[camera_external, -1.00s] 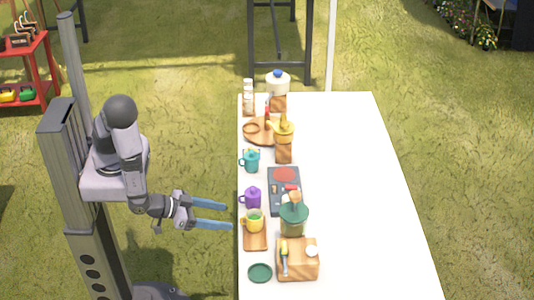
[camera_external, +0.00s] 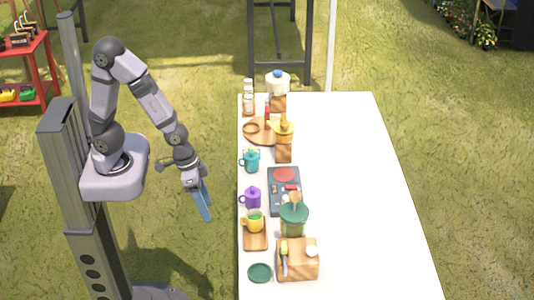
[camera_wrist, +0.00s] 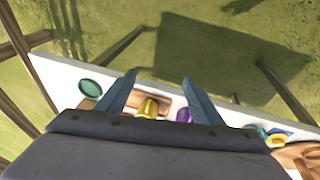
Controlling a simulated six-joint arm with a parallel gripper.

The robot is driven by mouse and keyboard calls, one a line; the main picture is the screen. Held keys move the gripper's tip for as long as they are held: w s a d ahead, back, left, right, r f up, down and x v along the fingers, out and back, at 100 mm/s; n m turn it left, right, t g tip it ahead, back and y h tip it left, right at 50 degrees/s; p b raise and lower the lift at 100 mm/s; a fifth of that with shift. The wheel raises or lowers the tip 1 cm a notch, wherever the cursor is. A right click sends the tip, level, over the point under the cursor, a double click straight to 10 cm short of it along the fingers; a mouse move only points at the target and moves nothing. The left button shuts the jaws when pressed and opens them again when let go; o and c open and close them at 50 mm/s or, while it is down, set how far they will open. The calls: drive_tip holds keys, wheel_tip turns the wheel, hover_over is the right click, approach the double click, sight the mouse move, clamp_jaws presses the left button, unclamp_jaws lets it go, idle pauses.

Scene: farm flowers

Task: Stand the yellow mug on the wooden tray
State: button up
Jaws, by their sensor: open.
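The yellow mug (camera_external: 254,221) stands upright on the small wooden tray (camera_external: 255,243) near the table's left edge, its handle toward the left. My gripper (camera_external: 206,205) is off the table's left side, apart from the mug and pointing down. In the wrist view my gripper (camera_wrist: 160,84) has its two blue fingers spread with nothing held. My gripper's body hides the lower part of that view.
A purple mug (camera_external: 253,197) and a teal mug (camera_external: 251,161) stand farther along the same edge. A green pot (camera_external: 293,219), a wooden block (camera_external: 298,259) and a green coaster (camera_external: 260,272) are close to the tray. The table's right side (camera_external: 365,200) is clear.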

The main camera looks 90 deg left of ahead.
drive_tip(key=s+a+r+g+y, duration=0.1)
drive_tip(key=s+a+r+g, duration=0.2)
drive_tip(key=s+a, duration=0.4)
drive_tip(key=a, duration=0.2)
drive_tip(key=shift+a+r+m+y, duration=0.3)
drive_tip(key=shift+a+r+m, duration=0.05)
drive_tip(key=shift+a+m, duration=0.05)
drive_tip(key=shift+s, duration=0.1)
wheel_tip(320, 180, up, 2)
drive_tip(key=shift+p, duration=1)
